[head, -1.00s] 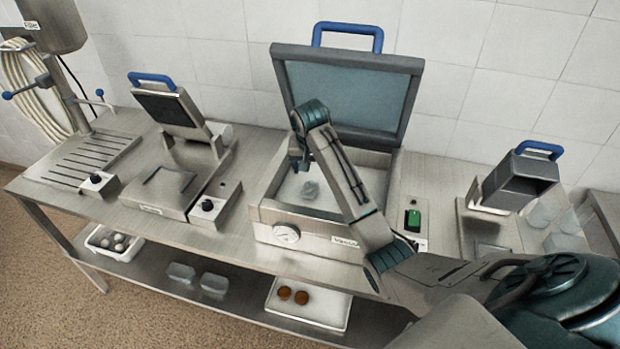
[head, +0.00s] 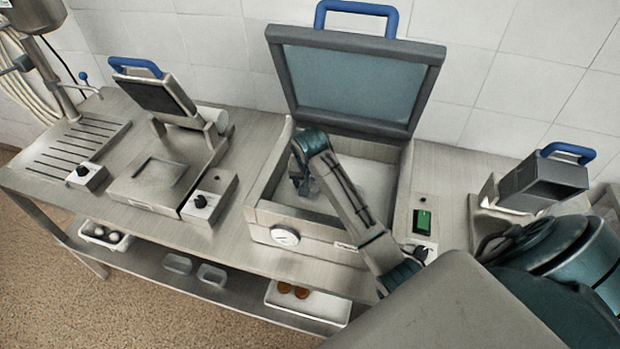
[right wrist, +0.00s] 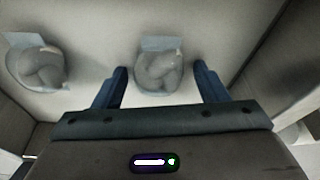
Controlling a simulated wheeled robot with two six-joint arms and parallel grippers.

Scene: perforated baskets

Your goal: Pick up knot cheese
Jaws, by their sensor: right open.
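In the right wrist view a knot cheese (right wrist: 158,72) in a clear bag lies on the pale chamber floor, between the fingertips of my right gripper (right wrist: 160,82). That gripper is open, with one blue finger on each side of the bagged cheese. A second bagged knot cheese (right wrist: 38,66) lies to the left in the same view. In the head view my right gripper (head: 302,184) is inside the open vacuum chamber (head: 310,222), and my arm hides most of the cheese there. My left gripper is not in view.
The chamber's lid (head: 350,82) stands raised at the back, and its walls surround my gripper. A sealer with a blue handle (head: 165,105) stands to the left. Another blue-handled device (head: 540,182) stands to the right. A white tray (head: 320,305) is on the lower shelf.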

